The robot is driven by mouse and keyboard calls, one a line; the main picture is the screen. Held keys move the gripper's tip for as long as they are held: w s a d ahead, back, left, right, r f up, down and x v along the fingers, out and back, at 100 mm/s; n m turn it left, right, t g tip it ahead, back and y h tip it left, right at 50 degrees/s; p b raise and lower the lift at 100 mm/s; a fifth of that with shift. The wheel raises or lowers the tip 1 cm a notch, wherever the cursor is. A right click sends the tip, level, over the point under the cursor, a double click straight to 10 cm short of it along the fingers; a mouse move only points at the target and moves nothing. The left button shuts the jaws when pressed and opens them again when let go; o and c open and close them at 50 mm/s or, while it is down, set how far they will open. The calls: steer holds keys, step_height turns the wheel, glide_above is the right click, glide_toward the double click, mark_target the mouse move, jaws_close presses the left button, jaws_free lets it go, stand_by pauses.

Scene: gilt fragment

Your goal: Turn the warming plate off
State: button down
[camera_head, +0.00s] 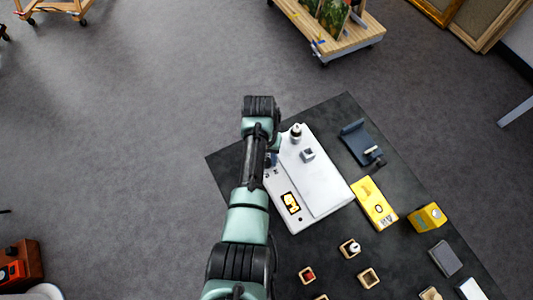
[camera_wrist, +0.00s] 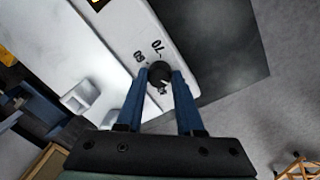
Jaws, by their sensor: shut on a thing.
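The warming plate (camera_head: 325,190) is a flat white unit on the dark table, with a lit yellow display (camera_head: 291,203) on its front strip. In the wrist view its white surface (camera_wrist: 190,40) carries printed numbers beside a round black knob (camera_wrist: 158,70). My gripper (camera_wrist: 160,80) has its two blue fingers on either side of the knob and is shut on it. A pale mark shows on the knob, but its exact setting is hard to read. In the head view my arm hides the knob and most of the gripper (camera_head: 272,160).
A small bottle (camera_head: 296,133) and a pale block (camera_head: 308,155) stand on the plate. A dark blue device (camera_head: 360,142), a yellow meter (camera_head: 374,204), a yellow box (camera_head: 427,217) and several small wooden trays (camera_head: 349,248) lie to the right and front.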

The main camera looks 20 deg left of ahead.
steer(key=shift+n, duration=0.6)
steer(key=c, duration=0.8)
jaws_free()
steer(key=shift+r, duration=0.15)
steer(key=r, duration=0.8)
steer(key=r+b, duration=0.1)
steer(key=r, duration=0.3)
steer(key=shift+s+a+r, duration=0.2)
steer(key=shift+a+r, duration=0.2)
